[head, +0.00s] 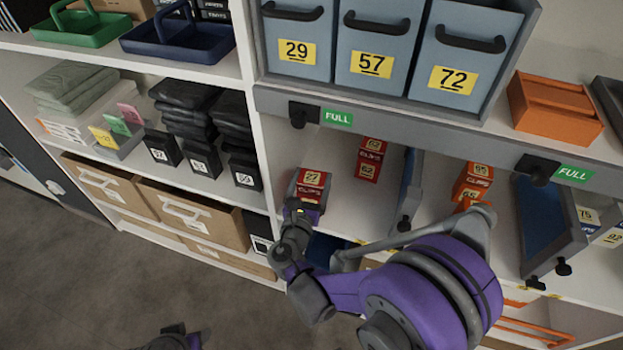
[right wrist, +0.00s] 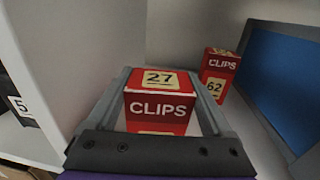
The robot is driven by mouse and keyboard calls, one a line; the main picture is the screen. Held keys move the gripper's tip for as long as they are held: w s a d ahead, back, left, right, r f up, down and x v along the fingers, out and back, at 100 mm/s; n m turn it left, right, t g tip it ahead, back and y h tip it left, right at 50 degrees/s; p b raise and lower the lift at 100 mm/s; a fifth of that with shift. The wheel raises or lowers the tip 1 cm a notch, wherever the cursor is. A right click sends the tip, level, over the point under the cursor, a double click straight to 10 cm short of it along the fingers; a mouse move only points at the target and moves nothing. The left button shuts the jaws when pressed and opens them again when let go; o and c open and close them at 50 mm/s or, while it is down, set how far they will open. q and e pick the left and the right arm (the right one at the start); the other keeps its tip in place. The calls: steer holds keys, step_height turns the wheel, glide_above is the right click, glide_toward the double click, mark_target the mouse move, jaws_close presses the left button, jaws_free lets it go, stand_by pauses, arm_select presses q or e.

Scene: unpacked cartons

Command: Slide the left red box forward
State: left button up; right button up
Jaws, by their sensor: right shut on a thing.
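The left red box (head: 313,179), labelled 27 and CLIPS, stands upright on the shelf. It also shows in the right wrist view (right wrist: 160,108), between the two grey fingers. My right gripper (head: 306,203) reaches into the shelf bay and is shut on this box, one finger along each side. The box's lower front is partly hidden by the gripper. Another red clips box (head: 367,168), labelled 62, stands farther right and deeper, apart from the gripper; it shows in the right wrist view (right wrist: 217,75). A small part of my left arm shows at the bottom edge; its jaws are unclear.
A white upright panel (right wrist: 75,60) stands close left of the held box. A blue-faced divider (head: 411,185) stands right of the red boxes. Orange boxes (head: 473,182) stand beyond it. Shelf floor between the held box and box 62 is bare. Blue-grey numbered bins (head: 372,40) sit above.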

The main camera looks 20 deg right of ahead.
steer(key=shift+s+a, duration=0.2)
steer(key=shift+s, duration=0.1)
steer(key=shift+w, duration=0.1)
steer(key=o, duration=1.4)
steer(key=shift+d, duration=0.1)
steer(key=shift+c, duration=0.2)
steer(key=v, duration=1)
steer(key=shift+s, duration=0.4)
